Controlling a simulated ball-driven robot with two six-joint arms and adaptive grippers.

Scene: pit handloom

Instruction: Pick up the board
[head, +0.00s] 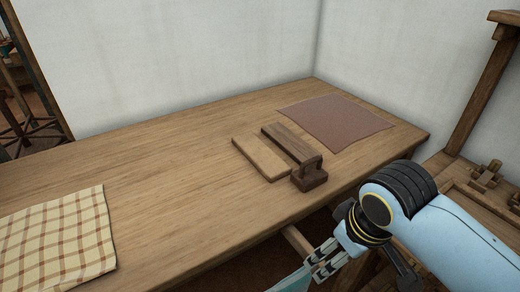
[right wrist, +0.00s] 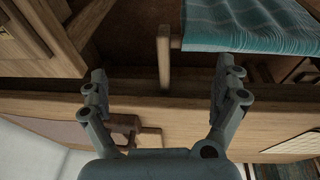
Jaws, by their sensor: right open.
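A flat, light-brown wooden board (head: 262,158) lies on the wooden table, right of its middle in the head view. Against its right side lies a darker wooden piece with a handle (head: 287,143). My right gripper (head: 316,268) is open and empty, off the table's front edge and to the lower right of the board, apart from it. Its spread fingers also show in the right wrist view (right wrist: 163,80), with the handled piece (right wrist: 122,128) beyond them, partly hidden. My left gripper is not in view.
The table (head: 170,170) is clear between the board and a checked cloth (head: 60,238) at the left. A reddish-brown cloth (head: 338,121) lies flat behind the board. Teal woven cloth (right wrist: 250,25) stretches near my right gripper. Pale walls (head: 190,50) stand behind.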

